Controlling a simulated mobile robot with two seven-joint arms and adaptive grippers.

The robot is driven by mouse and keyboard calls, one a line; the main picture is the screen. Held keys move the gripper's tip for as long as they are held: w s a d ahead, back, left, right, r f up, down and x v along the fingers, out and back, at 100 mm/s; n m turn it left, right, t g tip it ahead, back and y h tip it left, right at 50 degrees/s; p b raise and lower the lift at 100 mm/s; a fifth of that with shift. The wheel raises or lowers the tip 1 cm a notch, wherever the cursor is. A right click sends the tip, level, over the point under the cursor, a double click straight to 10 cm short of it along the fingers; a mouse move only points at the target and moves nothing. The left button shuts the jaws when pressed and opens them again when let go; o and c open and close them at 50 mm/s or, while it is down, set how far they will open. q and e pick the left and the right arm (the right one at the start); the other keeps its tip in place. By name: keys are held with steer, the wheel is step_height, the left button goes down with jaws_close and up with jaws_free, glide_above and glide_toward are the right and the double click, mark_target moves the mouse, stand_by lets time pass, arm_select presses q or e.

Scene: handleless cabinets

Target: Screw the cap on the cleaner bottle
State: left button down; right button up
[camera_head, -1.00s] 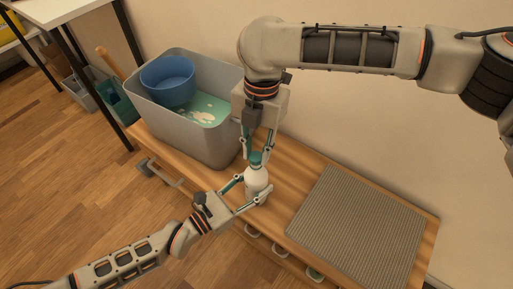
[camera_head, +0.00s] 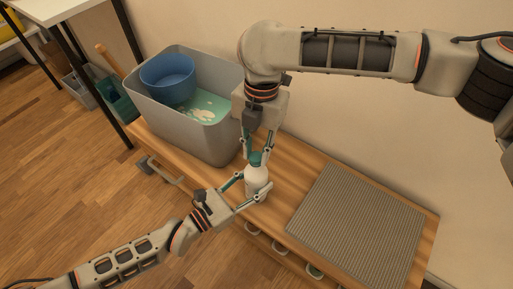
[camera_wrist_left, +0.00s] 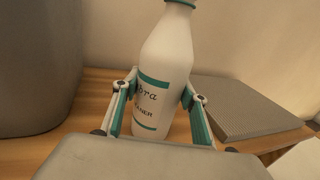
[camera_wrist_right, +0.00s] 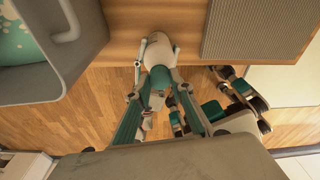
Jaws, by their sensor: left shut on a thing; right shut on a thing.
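The white cleaner bottle (camera_head: 257,182) stands upright on the wooden bench top. It also shows in the left wrist view (camera_wrist_left: 165,80), with teal bands and dark lettering. My left gripper (camera_head: 253,193) is shut around the bottle's body from the front. The teal cap (camera_head: 255,159) is at the top of the bottle, and my right gripper (camera_head: 257,153) is shut on it from above. In the right wrist view the cap (camera_wrist_right: 160,78) lies between the fingertips, over the bottle (camera_wrist_right: 160,52). The thread between cap and neck is hidden.
A grey bin (camera_head: 205,142) holding a blue bucket (camera_head: 168,80) and teal contents stands left of the bottle. A grey ribbed mat (camera_head: 360,225) lies to the right on the bench. Bare wood separates bottle and mat. A wall runs behind.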

steer(key=m, duration=0.5)
steer(key=shift+d+m+y, duration=0.1)
steer(key=shift+m+y, duration=0.2)
steer(key=m+t, duration=0.1)
steer(key=m, duration=0.5)
steer(key=shift+s+m, duration=0.1)
steer(key=shift+m, duration=0.2)
steer(key=m+t, duration=0.1)
steer(key=m, duration=0.5)
steer(key=shift+s+m, duration=0.1)
steer(key=shift+m, duration=0.2)
steer(key=m, duration=0.4)
steer(key=shift+m, duration=0.4)
steer(key=m+h, duration=0.1)
steer(key=m, duration=0.4)
steer(key=shift+t, duration=0.3)
steer(key=m, duration=0.5)
steer(key=shift+a+h, duration=0.25)
steer(key=shift+h, duration=0.05)
steer(key=m, duration=0.6)
steer(key=shift+h, duration=0.3)
steer(key=m+g, duration=0.1)
steer(key=m, duration=0.4)
steer(key=shift+a+f+m, duration=0.1)
steer(key=shift+m, duration=0.2)
